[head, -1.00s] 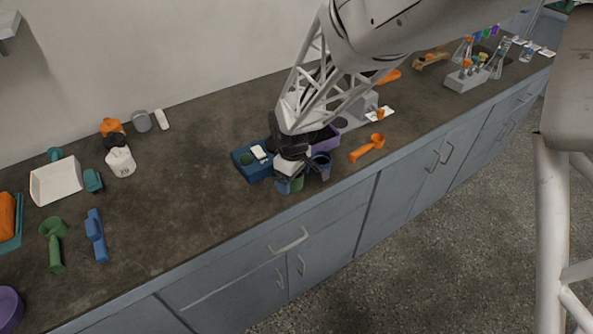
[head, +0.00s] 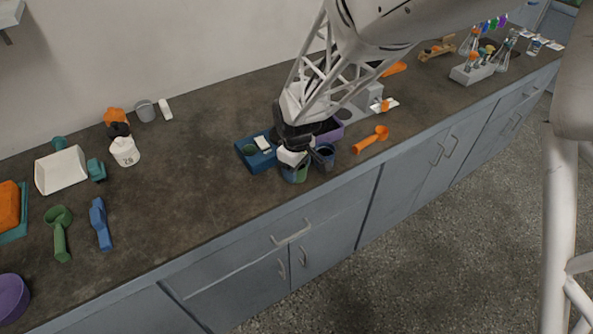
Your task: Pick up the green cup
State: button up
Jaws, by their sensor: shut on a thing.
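The green cup (head: 299,175) is near the counter's front edge, just under my gripper. Only its lower front shows; my gripper hides its upper part. My gripper (head: 296,163) points down and is shut on the green cup. I cannot tell whether the cup is touching the counter. A dark blue cup (head: 326,160) stands close on the right of the green cup.
A blue box (head: 250,163) lies just left of my gripper, and a purple container (head: 334,131) is behind it. An orange scoop (head: 371,140) lies to the right.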

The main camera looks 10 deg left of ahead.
jog(key=shift+r, duration=0.1)
jog(key=shift+r, duration=0.7)
notch_tip(320, 180, up, 2)
jog(key=shift+r, duration=0.1)
jog(key=s+d+r, duration=0.1)
jog(key=s+d, duration=0.7)
jog(key=s, duration=0.5)
jog(key=shift+s, duration=0.4)
jog(key=shift+r, duration=0.1)
jog(key=w+a+r, duration=0.4)
jog(key=w+a, duration=0.2)
jog(key=w, duration=0.5)
jog(key=shift+a+r, duration=0.3)
jog(key=shift+r, duration=0.05)
jog(key=shift+w, duration=0.1)
